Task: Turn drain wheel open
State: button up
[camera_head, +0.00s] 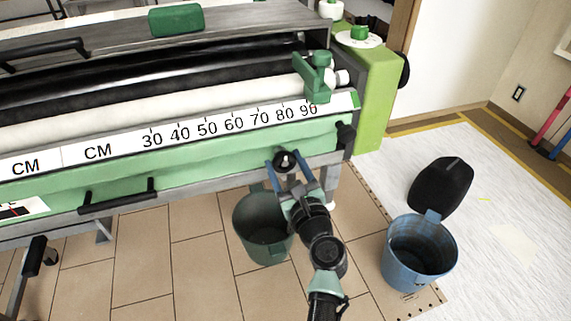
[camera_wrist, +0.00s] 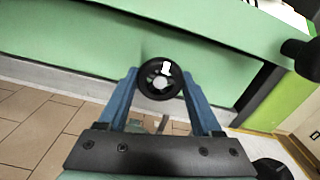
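The drain wheel is a small black round wheel (camera_head: 286,161) low on the green front of the pasting machine (camera_head: 200,165), near its right end. In the wrist view the wheel (camera_wrist: 144,89) shows a pale marker near its centre. My gripper (camera_head: 284,158) reaches it from below and in front. Its two blue fingers are spread, one on each side of the wheel, as the wrist view also shows (camera_wrist: 160,76). The fingertips are very close to the rim; I cannot tell whether they touch it.
A dark green bucket (camera_head: 256,222) stands on the tiles beneath the wheel. A blue bucket (camera_head: 408,277) and a black container (camera_head: 441,186) stand to the right. A black knob (camera_head: 345,135) juts out right of the wheel. A black bar handle (camera_head: 117,197) is at left.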

jog(key=c, duration=0.8)
